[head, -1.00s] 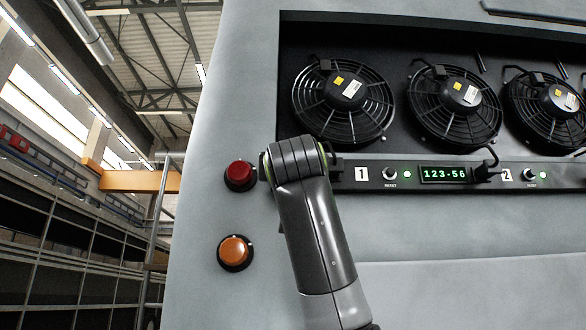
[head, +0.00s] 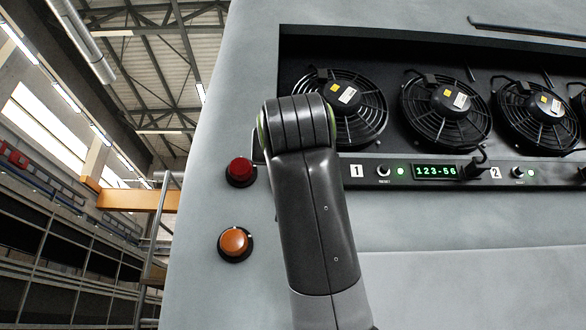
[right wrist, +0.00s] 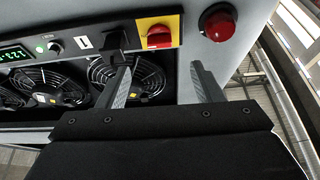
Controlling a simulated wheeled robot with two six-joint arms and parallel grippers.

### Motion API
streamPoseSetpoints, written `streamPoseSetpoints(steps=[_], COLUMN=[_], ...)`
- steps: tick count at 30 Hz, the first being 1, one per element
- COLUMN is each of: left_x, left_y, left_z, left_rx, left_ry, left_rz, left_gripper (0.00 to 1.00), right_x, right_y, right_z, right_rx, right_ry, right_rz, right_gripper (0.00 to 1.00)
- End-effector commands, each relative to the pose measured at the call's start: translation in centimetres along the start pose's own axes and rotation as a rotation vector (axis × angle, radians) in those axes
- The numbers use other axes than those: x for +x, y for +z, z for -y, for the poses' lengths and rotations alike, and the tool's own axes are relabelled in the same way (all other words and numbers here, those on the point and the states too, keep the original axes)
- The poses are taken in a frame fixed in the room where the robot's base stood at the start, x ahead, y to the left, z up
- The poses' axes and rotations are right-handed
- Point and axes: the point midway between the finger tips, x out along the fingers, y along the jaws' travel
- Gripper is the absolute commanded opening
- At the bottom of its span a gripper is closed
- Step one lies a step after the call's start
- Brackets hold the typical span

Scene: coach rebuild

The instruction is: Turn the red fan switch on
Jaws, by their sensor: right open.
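The red fan switch (right wrist: 160,36) is a red rotary knob on a yellow plate in the right wrist view, at the end of the black control strip. My right gripper (right wrist: 163,66) is open and empty, its two fingers spread either side of the switch in that picture. Contact with the switch is not visible. In the head view my right arm stands in front of the strip and hides the switch and the gripper. My left gripper is not in view.
A round red button (head: 240,171) sits left of my arm, also in the right wrist view (right wrist: 217,22), near a finger. An orange button (head: 234,242) is below it. Caged fans (head: 446,108) are recessed above the strip. A black plug (right wrist: 115,40) sits beside the switch.

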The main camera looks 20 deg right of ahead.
Motion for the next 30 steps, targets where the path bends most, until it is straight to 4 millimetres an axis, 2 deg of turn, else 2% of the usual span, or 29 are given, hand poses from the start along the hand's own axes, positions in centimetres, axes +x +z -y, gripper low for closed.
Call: streamPoseSetpoints(steps=[1, 6, 12, 30], left_x=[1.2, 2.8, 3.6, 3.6], left_y=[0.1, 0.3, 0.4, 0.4], left_z=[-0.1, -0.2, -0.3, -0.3], left_rx=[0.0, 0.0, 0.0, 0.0], left_ry=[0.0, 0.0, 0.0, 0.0], left_rz=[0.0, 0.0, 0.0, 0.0], left_gripper=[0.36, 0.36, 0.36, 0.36], right_x=[-1.4, -4.5, -6.5, -6.9], right_y=[0.4, 0.4, 0.1, 0.0], right_z=[0.0, 0.1, 0.0, 0.0], right_rx=[0.002, 0.001, 0.001, 0.0], right_ry=[-0.002, -0.003, -0.001, -0.001], right_rz=[-0.005, -0.003, -0.001, 0.001], right_gripper=[0.6, 0.6, 0.6, 0.6])
